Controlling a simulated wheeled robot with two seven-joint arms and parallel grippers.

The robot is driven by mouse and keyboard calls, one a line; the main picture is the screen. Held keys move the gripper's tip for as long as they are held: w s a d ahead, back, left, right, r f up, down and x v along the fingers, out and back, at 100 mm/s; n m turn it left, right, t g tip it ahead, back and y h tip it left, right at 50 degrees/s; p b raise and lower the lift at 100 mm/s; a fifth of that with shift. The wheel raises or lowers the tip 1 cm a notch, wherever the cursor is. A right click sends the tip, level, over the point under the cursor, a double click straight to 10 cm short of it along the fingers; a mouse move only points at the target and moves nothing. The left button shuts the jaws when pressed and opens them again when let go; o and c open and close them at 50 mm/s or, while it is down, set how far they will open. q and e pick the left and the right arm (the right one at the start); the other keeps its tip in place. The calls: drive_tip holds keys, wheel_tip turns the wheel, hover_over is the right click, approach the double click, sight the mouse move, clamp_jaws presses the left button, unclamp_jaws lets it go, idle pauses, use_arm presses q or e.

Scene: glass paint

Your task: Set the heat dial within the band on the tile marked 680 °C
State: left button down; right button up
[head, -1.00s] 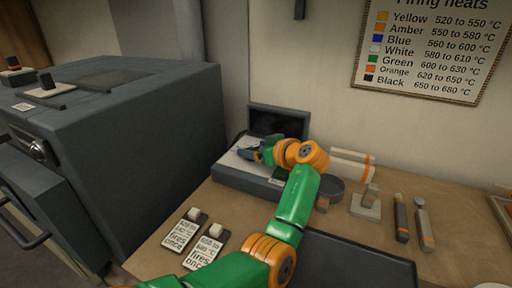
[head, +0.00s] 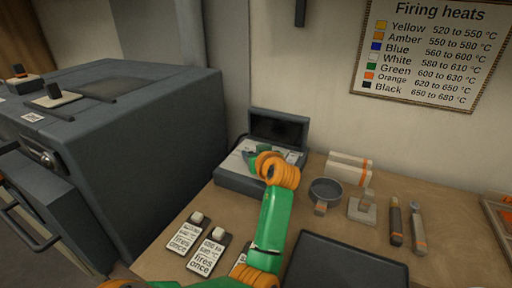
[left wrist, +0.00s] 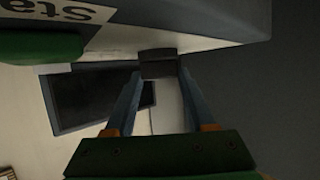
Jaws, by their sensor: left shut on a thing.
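My left gripper (head: 249,157) is over the grey box with a raised lid (head: 224,178). In the left wrist view its fingers (left wrist: 157,78) are shut on a small dark grey block (left wrist: 158,62) at the box's edge. I cannot tell whether this block is the heat dial. A label reading "Sta" is partly in view beside it. Label tiles (head: 185,238) and (head: 206,255) lie at the front, reading "fires once"; their temperatures are too small to read surely. A third tile (head: 239,270) is partly hidden by my arm. My right gripper is out of view.
A dark kiln (head: 140,130) with a silver round fitting (head: 47,160) stands left. A dark tray (head: 345,268), a round pan (head: 325,190), a stand (head: 362,208) and two tools (head: 396,218) lie right. The Firing heats chart (head: 430,50) hangs behind.

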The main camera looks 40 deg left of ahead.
use_arm(q)
drive_tip(key=shift+s+a+r+m+t+h+p, duration=0.1)
drive_tip(key=shift+s+r+m+t+h+p, duration=0.1)
drive_tip(key=shift+m+t+h+p, duration=0.5)
drive_tip(key=shift+f+m+t+p, duration=0.1)
drive_tip(key=shift+m+t+p, duration=0.3)
drive_tip(key=shift+p, duration=0.25)
drive_tip(key=shift+c, duration=1.2)
unclamp_jaws()
drive_tip(key=shift+w+f, duration=0.1)
drive_tip(key=shift+f, duration=0.05)
drive_tip(key=v, duration=0.7)
drive_tip(key=shift+b, duration=0.35)
